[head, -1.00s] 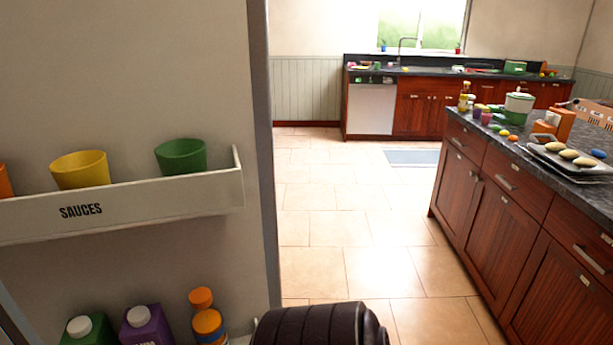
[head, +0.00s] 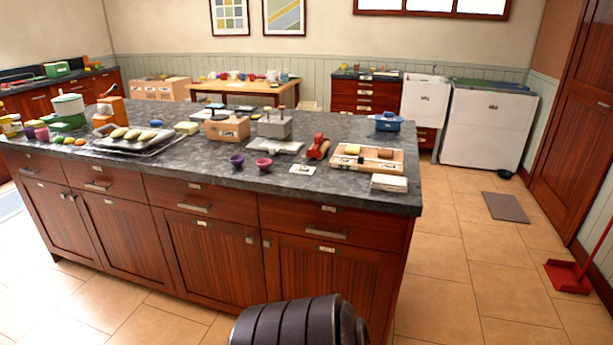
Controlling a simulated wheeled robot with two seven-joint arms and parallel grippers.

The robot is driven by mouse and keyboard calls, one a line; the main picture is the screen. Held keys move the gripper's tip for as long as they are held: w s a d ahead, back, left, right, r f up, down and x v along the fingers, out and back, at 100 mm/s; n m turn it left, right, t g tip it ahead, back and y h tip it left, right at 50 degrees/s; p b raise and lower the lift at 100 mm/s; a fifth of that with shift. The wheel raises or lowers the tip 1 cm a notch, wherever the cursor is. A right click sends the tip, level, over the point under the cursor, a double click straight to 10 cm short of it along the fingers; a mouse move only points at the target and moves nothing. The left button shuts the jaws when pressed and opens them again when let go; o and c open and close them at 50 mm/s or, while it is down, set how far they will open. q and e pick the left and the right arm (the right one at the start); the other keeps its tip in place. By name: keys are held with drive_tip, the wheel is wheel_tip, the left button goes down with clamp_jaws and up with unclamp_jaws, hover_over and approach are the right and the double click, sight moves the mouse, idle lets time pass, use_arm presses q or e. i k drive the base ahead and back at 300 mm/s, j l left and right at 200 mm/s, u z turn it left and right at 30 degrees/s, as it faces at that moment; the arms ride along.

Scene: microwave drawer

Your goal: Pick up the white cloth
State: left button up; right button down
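A white, folded, layered item that looks like a cloth (head: 389,183) lies on the near right corner of the dark stone island top (head: 215,177). A flat pale grey-white piece (head: 275,147), possibly another cloth, lies farther back near the middle. I cannot tell for sure which of them is the white cloth. A dark ribbed part of my own body shows at the bottom centre, in front of the island. Neither gripper is in view.
Beside the folded item are a wooden board (head: 366,160), a white card (head: 302,169) and a red-handled tool (head: 319,147). Two small bowls stand left of them. Open tiled floor (head: 450,285) lies right of the island. A red dustpan (head: 569,277) is at far right.

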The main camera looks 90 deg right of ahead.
sight(379, 181)
drive_tip(key=z, duration=3.3)
drive_tip(key=i+l+u, duration=0.1)
drive_tip(key=i+l, duration=0.2)
